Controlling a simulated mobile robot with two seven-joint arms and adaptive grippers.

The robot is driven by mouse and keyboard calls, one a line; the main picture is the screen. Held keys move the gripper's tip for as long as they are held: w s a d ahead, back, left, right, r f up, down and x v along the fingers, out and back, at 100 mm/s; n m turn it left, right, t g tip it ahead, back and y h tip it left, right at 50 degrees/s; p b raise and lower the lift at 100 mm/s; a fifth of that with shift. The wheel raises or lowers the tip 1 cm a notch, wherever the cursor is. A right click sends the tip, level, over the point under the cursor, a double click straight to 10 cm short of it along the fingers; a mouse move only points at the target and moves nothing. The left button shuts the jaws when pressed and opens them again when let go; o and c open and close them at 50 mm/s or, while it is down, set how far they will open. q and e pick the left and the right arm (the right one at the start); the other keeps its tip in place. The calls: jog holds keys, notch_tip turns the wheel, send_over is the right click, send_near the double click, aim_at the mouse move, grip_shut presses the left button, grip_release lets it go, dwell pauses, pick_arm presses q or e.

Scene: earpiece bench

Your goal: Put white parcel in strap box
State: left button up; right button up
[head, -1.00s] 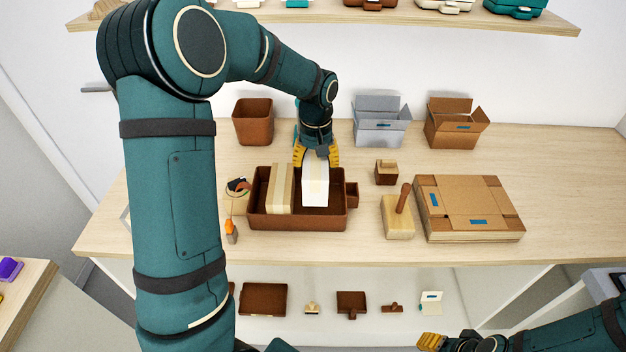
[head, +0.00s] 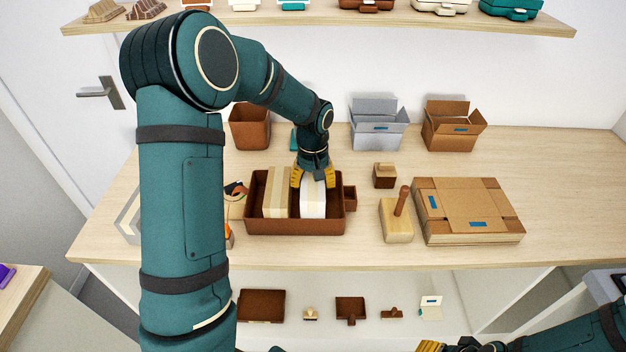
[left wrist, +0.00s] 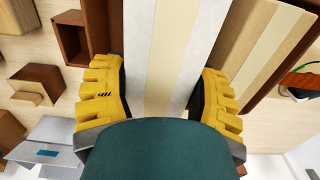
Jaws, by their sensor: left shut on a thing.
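The white parcel (head: 313,203) is in the right part of the brown tray (head: 295,228); I cannot tell whether it touches the tray floor. My left gripper (head: 312,180) is shut on it from above, at its back part. In the left wrist view the parcel (left wrist: 165,50) shows a pale cream band and lies between the yellow fingers (left wrist: 165,95). A grey open box (head: 378,128) and a brown open carton (head: 453,130), both with blue marks, stand behind; which is the strap box is unclear. My right gripper (head: 430,346) shows only partly at the bottom edge.
A tan parcel (head: 277,195) with a pale band lies left of the white one in the tray. A brown bin (head: 250,127), a small brown block (head: 385,175), a wooden block with a handle (head: 397,220) and a flat carton (head: 470,210) stand around. The bench's right end is clear.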

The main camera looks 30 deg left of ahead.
pick_arm(q)
jog(key=shift+f, duration=0.25)
jog(key=o, duration=1.3)
jog(key=shift+o, duration=0.2)
jog(key=shift+r, duration=0.3)
notch_tip(320, 180, up, 13)
jog(key=p, duration=0.2)
jog(key=shift+f, duration=0.15)
